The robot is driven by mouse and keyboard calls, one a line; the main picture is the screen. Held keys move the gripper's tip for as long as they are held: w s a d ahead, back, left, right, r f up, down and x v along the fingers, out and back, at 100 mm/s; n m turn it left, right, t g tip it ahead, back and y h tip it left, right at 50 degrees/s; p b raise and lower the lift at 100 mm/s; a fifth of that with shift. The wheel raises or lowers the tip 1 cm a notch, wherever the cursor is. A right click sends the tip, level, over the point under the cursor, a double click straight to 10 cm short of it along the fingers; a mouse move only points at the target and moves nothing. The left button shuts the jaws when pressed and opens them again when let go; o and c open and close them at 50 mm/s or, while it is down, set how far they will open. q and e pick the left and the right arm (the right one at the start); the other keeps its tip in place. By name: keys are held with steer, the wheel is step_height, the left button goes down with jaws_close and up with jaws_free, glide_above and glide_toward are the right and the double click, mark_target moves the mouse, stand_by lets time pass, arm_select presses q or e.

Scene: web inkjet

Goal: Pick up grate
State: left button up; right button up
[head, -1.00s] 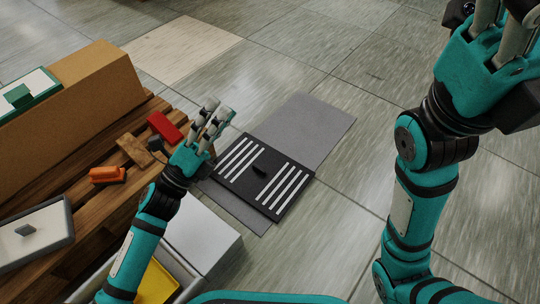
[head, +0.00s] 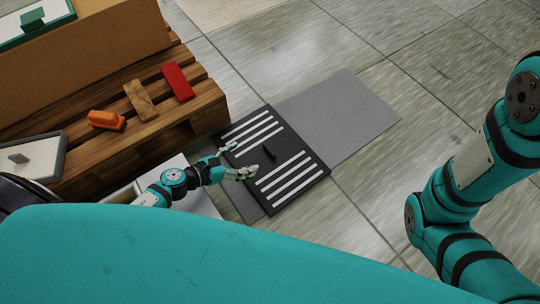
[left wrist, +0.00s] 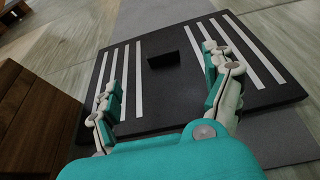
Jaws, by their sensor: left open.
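The grate (head: 247,145) is a flat black panel with two sets of white stripes and a raised black handle (head: 270,157) in its middle. It lies flat on a grey mat on the floor. My left gripper (head: 243,160) is open and empty, over the grate's left part, beside the handle. In the left wrist view, the grate (left wrist: 160,105) lies under my left gripper (left wrist: 162,70), and the handle (left wrist: 163,60) shows between the spread fingers, not held. My right arm stands at the right of the head view, its gripper out of frame.
A wooden slatted pallet (head: 110,145) stands left of the grate with a red block (head: 178,82), a brown block (head: 141,100) and an orange piece (head: 106,120) on it. A grey mat (head: 335,115) reaches right. The tiled floor beyond is clear.

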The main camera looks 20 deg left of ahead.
mark_target(269, 149)
arm_select(q)
steer(key=b+x, duration=0.1)
steer(key=x, duration=0.3)
steer(key=shift+w+d+f, duration=0.15)
steer(key=b+x, duration=0.1)
steer(key=x, duration=0.1)
steer(key=b+x, duration=0.1)
steer(key=x, duration=0.1)
steer(key=shift+d+f+b, duration=0.1)
steer(key=shift+f+b, duration=0.3)
steer(key=shift+w+d+f, duration=0.1)
steer(key=shift+w+d, duration=0.15)
steer(key=shift+w, duration=0.1)
steer(key=c, duration=1.7)
